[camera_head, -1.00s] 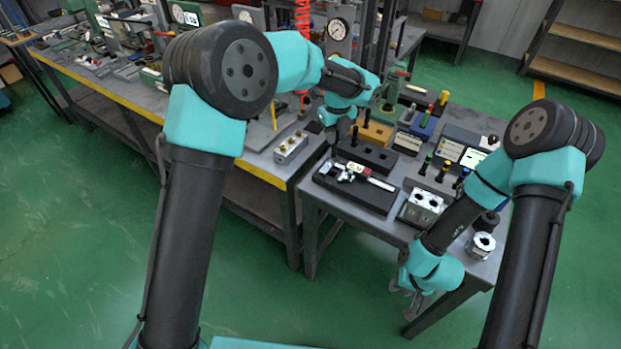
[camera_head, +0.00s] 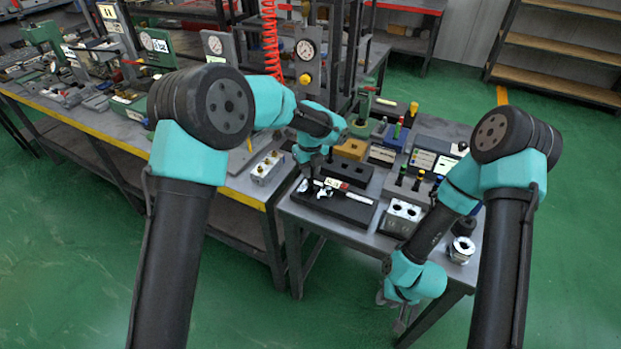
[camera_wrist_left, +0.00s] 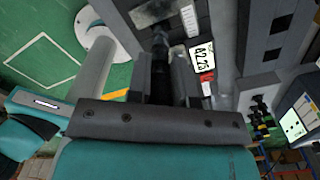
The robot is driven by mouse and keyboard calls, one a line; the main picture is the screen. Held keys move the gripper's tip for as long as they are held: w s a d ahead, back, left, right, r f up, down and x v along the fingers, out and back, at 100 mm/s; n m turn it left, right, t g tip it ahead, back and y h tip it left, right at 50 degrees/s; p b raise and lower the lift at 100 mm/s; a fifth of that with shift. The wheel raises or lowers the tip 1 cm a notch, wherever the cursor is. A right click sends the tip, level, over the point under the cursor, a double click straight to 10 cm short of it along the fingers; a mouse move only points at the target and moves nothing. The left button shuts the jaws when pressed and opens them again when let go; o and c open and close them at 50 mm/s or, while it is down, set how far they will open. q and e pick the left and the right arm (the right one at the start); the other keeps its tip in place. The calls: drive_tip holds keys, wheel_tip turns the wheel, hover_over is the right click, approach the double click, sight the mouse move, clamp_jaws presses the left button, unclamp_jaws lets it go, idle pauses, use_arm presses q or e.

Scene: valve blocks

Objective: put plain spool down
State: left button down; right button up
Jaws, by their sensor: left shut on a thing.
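My left gripper (camera_head: 307,182) is low over the left end of a black tray (camera_head: 352,212) holding a caliper (camera_head: 326,190). In the left wrist view its fingers (camera_wrist_left: 163,80) are shut on a dark, narrow piece, the plain spool (camera_wrist_left: 160,62). The caliper's display (camera_wrist_left: 203,56) shows just beside the fingers. I cannot tell whether the spool touches the caliper or tray. In the head view the spool is too small and dark to make out clearly. My right gripper (camera_head: 392,309) hangs empty off the table's front edge, its fingers apart.
A dark block with holes (camera_head: 352,172) lies behind the tray. A silver valve block (camera_head: 402,215) and a round metal part (camera_head: 461,249) stand to the right. A yellow block (camera_head: 350,149) and coloured-top pins are further back.

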sight(311, 189)
use_arm(q)
drive_tip(key=shift+f, duration=1.8)
drive_tip(key=shift+f, duration=0.1)
drive_tip(key=c, duration=1)
unclamp_jaws()
drive_tip(key=shift+f, duration=0.1)
wheel_tip(311, 189, up, 12)
drive_tip(key=shift+r, duration=0.2)
